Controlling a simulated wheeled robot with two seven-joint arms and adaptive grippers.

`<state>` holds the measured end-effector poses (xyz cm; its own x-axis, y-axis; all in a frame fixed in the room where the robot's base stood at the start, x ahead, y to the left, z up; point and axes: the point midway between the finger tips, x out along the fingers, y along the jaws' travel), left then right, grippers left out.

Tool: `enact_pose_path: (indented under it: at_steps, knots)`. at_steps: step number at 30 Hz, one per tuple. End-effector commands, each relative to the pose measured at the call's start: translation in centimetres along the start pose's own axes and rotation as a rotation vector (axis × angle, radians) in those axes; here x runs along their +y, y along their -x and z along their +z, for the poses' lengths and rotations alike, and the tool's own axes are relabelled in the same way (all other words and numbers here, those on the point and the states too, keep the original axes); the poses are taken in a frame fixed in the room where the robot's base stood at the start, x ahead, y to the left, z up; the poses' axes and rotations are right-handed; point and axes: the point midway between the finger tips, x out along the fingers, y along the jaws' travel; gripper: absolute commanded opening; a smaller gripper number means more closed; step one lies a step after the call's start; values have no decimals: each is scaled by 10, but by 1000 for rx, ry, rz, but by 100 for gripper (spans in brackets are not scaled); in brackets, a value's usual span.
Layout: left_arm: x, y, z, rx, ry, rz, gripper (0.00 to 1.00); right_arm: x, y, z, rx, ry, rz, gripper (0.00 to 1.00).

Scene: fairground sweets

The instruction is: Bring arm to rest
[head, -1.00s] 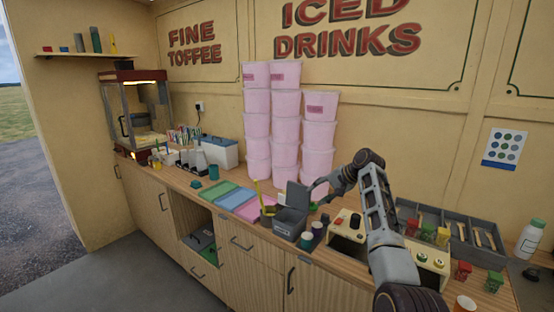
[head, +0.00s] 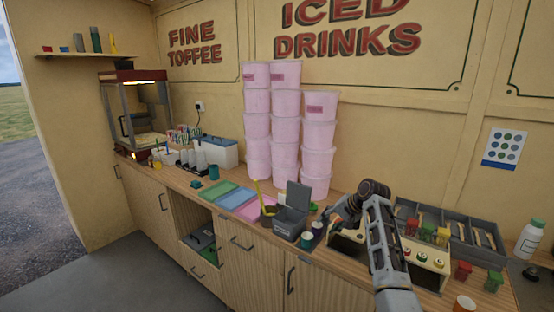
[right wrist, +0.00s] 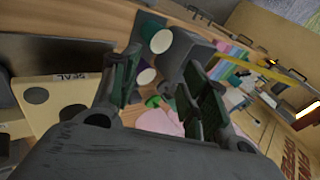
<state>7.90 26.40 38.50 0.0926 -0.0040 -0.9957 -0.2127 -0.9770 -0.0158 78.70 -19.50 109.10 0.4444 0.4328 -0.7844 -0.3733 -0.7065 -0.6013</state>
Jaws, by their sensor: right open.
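My right arm reaches over the counter (head: 215,205) from the bottom right in the head view. Its elbow is bent and its gripper (head: 326,228) hangs to the right of a grey lidded box (head: 291,222). In the right wrist view the two dark fingers of my right gripper (right wrist: 163,88) stand apart with nothing held between them. The grey box also shows beyond the fingers in the wrist view (right wrist: 186,55). My left gripper is in neither view.
A cream panel (head: 430,258) with buttons stands under my right arm. A grey divided tray (head: 468,243) and small coloured tubs are to its right. Tall pink tub stacks (head: 287,130) stand behind the grey box. Coloured mats (head: 238,200) lie left of it.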

Motion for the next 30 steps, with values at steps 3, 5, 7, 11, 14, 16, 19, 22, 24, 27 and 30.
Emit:
enact_pose_path:
  at_steps: [3,5,7,11,14,16,19,22,24,27,30]
  knots:
    - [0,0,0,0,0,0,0,26,-8,12,11,26,33,45]
    - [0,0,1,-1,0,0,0,37,-12,17,16,39,50,45]
    - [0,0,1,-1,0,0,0,50,-16,25,21,57,68,45]
    - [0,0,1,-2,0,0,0,74,-22,39,29,89,103,45]
    - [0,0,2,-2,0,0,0,92,-25,50,35,114,129,45]
    - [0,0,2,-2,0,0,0,104,-27,59,37,133,147,45]
    - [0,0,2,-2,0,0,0,120,-30,72,40,160,173,45]
    - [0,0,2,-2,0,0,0,136,-32,85,41,188,197,45]
    - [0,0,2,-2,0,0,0,147,-32,95,42,207,214,45]
    - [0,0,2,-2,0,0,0,162,-32,109,42,237,238,45]
    - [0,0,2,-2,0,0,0,176,-32,124,41,267,260,45]
